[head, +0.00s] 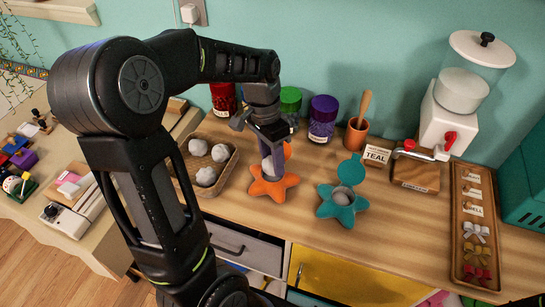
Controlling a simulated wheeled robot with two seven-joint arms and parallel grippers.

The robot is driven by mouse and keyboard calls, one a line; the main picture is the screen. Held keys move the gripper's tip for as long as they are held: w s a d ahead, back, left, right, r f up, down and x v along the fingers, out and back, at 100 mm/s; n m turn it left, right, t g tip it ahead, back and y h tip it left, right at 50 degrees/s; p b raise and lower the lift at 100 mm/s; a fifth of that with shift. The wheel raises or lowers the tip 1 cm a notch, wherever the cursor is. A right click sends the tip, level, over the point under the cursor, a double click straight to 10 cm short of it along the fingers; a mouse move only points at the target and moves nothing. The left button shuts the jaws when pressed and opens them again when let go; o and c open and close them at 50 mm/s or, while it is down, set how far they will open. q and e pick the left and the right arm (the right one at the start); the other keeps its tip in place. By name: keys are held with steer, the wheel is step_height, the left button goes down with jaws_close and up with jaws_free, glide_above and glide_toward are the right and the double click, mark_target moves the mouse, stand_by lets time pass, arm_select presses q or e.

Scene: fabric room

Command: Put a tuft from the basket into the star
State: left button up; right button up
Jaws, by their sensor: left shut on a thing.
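An orange star-shaped holder (262,190) stands on the wooden counter, its raised orange cap partly hidden behind my left gripper (269,158). The gripper points down over the star's middle, shut on a white tuft (267,167) at the star's opening. I cannot tell whether the tuft touches the star's inside. The woven basket (232,168) to the left holds several white tufts, such as one tuft (206,176); my arm hides part of the basket. A teal star (331,208) with its cap up stands to the right. My right gripper is out of view.
Colored jars, such as a purple jar (322,118), and a terracotta cup (355,136) stand behind the stars. A TEAL sign (377,155), a dispenser (455,100) and a wooden tray of bows (462,190) are to the right.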

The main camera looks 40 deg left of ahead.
arm_select(q)
steer(key=shift+f, duration=0.4)
steer(key=o, duration=0.8)
steer(key=shift+r, duration=0.1)
steer(key=r, duration=0.2)
steer(key=a+r, duration=0.1)
steer(key=r, duration=0.4)
steer(key=shift+w+a+r, duration=0.2)
steer(key=shift+w+r, duration=0.05)
steer(key=shift+r, duration=0.05)
steer(key=shift+s, duration=0.1)
stand_by(0.3)
